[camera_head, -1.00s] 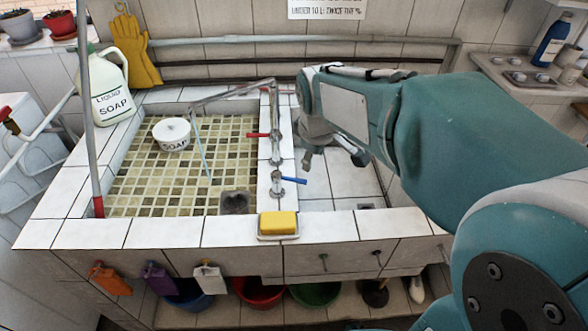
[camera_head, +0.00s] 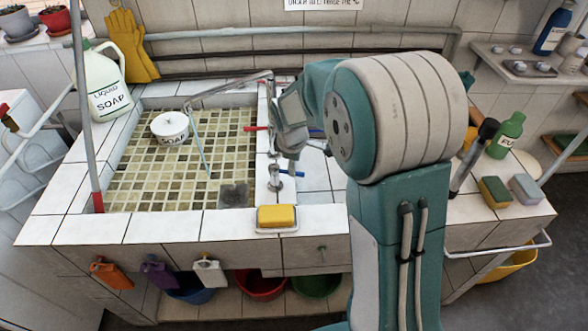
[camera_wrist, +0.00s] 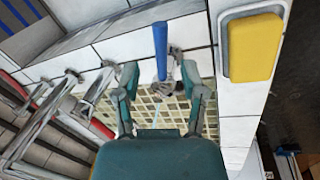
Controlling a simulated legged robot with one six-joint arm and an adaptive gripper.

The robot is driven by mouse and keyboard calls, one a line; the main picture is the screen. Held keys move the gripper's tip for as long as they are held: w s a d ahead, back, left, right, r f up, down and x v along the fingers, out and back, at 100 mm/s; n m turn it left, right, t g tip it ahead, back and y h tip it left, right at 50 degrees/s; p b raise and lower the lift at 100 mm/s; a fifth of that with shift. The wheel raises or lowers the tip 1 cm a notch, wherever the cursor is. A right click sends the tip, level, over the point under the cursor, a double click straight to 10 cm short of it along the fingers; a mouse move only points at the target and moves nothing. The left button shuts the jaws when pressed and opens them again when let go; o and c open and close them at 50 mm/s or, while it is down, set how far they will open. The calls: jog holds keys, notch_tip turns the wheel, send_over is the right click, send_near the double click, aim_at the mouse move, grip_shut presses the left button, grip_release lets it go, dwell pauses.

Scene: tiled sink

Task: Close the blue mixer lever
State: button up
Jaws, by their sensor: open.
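A blue lever (camera_head: 292,173) points right from a chrome fixture (camera_head: 274,178) on the white divider behind the sponge. In the wrist view, this blue lever (camera_wrist: 160,50) lies ahead of my gripper (camera_wrist: 160,76), roughly in line with the gap between its fingers. The gripper is open and empty; I cannot tell whether it touches the lever. In the head view, my gripper (camera_head: 291,158) hangs just above the lever and partly hides the tap. Farther back, the tap has a red lever (camera_head: 256,129) on its left and a small blue part (camera_head: 316,131) beyond my gripper.
A yellow sponge (camera_head: 276,216) sits in a dish at the front edge, close to the fixture. The tap's spout (camera_head: 230,88) reaches over the tiled basin, which holds a soap tub (camera_head: 170,128). A green bottle (camera_head: 506,135) and more sponges (camera_head: 495,191) stand at right.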

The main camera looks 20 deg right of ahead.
jog(key=shift+w+d+f, duration=0.1)
jog(key=shift+f, duration=0.55)
jog(key=shift+w+d+f, duration=0.1)
jog(key=shift+f, duration=0.5)
jog(key=shift+w+a+f, duration=0.1)
jog(key=shift+a+f, duration=0.1)
jog(key=shift+f, duration=0.2)
grip_shut()
jog(key=shift+d, duration=0.1)
jog(key=shift+w+d+n+y, duration=0.15)
jog(key=shift+w+n, duration=0.25)
jog(key=shift+n, duration=0.5)
jog(key=shift+w+d+n+y, duration=0.15)
jog(key=shift+w+n, duration=0.2)
jog(key=shift+n, duration=0.55)
grip_release()
jog(key=shift+w, duration=0.1)
